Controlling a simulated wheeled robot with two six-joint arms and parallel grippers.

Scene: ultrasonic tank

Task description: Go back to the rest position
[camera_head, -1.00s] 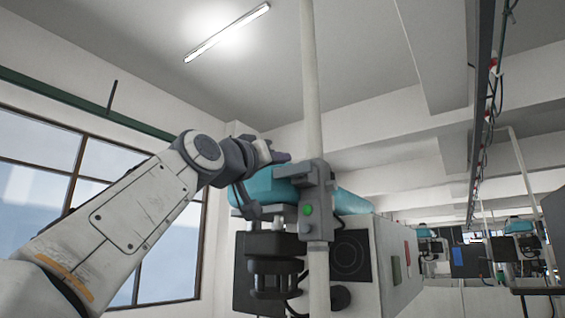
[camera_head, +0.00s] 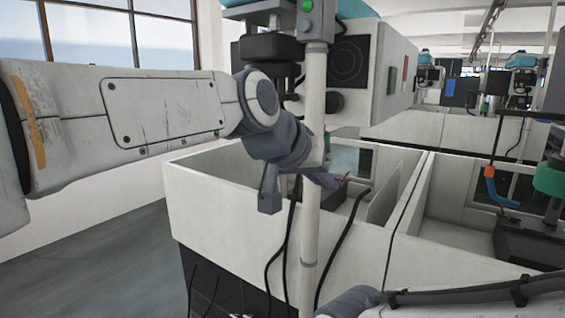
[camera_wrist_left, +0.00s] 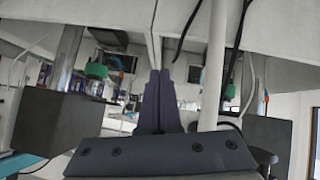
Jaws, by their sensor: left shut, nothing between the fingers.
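My left arm (camera_head: 165,108) comes in from the left in the head view, nearly level, over the near wall of a white tank. My left gripper (camera_head: 328,181) is small and dark there, partly hidden by the white vertical pole, at about the height of the tank rim. In the left wrist view its two dark fingers (camera_wrist_left: 159,78) lie together with nothing between them. My right gripper is not seen.
The white tank (camera_head: 215,212) stands in front, and the white pole (camera_head: 311,235) rises close before it. Dark cables hang beside the pole. A machine box (camera_head: 395,65) is behind. Grey floor (camera_head: 100,255) is clear at left.

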